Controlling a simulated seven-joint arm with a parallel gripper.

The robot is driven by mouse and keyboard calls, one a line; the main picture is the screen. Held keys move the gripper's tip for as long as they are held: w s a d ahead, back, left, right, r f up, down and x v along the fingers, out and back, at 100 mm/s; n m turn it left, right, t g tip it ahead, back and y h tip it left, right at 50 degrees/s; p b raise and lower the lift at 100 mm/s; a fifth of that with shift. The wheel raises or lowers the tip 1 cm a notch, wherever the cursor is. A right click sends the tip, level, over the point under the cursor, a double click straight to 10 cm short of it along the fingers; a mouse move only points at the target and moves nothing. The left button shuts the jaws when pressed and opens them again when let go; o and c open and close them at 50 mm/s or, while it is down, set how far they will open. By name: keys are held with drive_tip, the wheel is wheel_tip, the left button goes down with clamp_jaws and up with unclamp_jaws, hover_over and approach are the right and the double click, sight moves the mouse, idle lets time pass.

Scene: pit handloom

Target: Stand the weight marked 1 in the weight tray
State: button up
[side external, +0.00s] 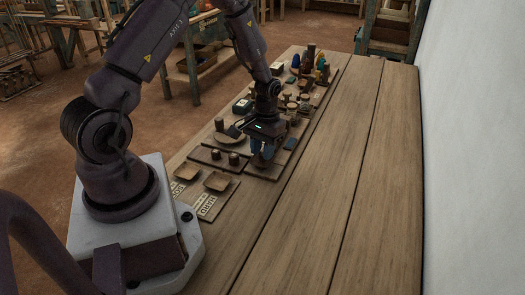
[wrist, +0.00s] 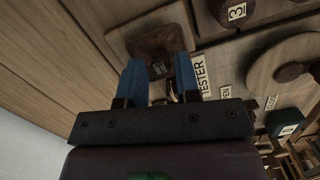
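My gripper (wrist: 158,70) points down with its two blue fingers apart. In the wrist view a brown, square-looking piece (wrist: 155,40) lies beyond and between the fingertips on a paler wooden board, with a small pale patch on it; I cannot read a mark there. A dark weight marked 3 (wrist: 236,12) lies at the top right. I cannot identify the weight marked 1.
Bottles and spools crowd the far end. The table's right side (side external: 335,170) is clear.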

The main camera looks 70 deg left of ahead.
wheel_tip(320, 180, up, 11)
drive_tip(key=w, duration=0.1)
drive_tip(key=s+d+r+m+t+y, duration=0.1)
drive_tip(key=s+d+r+m+t, duration=0.1)
drive_tip(key=d+r, duration=0.35)
drive_tip(key=s+d+r+m+t, duration=0.1)
drive_tip(key=d+r, duration=0.1)
drive_tip(key=r, duration=0.6)
drive_tip(key=s+d+r+m+t, duration=0.3)
drive_tip(key=s+d+r, duration=0.3)
drive_tip(key=s+d, duration=0.2)
drive_tip(key=s, duration=0.2)
drive_tip(key=shift+s+d+m+t, duration=0.25)
drive_tip(key=shift+s+m+t, duration=0.05)
drive_tip(key=shift+s+t, duration=0.1)
